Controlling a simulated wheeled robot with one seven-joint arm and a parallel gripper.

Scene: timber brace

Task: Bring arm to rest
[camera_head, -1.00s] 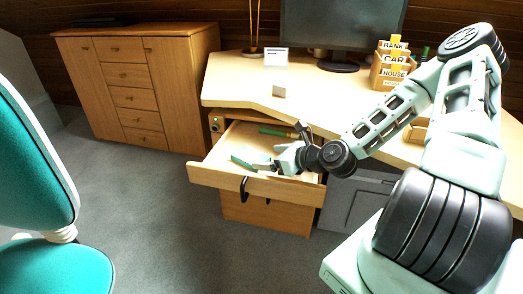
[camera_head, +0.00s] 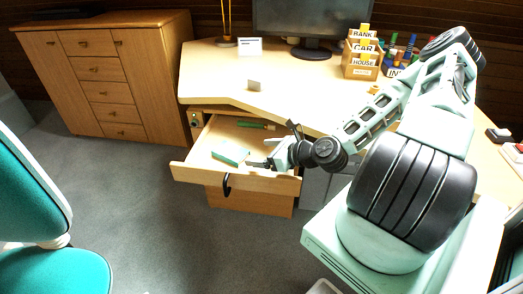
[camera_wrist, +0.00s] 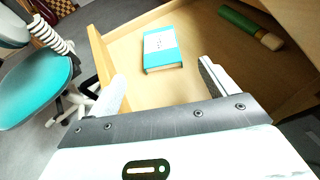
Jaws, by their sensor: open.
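My gripper (camera_head: 268,163) is over the front right part of the pulled-out desk drawer (camera_head: 196,171). In the wrist view my gripper (camera_wrist: 160,88) is open, with nothing between its fingers. A teal box or small book with a white label (camera_wrist: 162,49) lies in the drawer ahead of the fingers, apart from them; it also shows in the head view (camera_head: 230,152). My arm reaches from the right side down to the drawer, with its elbow raised above the desk.
A green cylinder with a pale end (camera_wrist: 250,27) lies at the drawer's back. The desk (camera_head: 215,72) carries a monitor (camera_head: 310,18), a small card (camera_head: 254,86) and a labelled wooden organizer (camera_head: 362,60). A teal chair (camera_head: 50,265) stands left; the grey floor between is clear.

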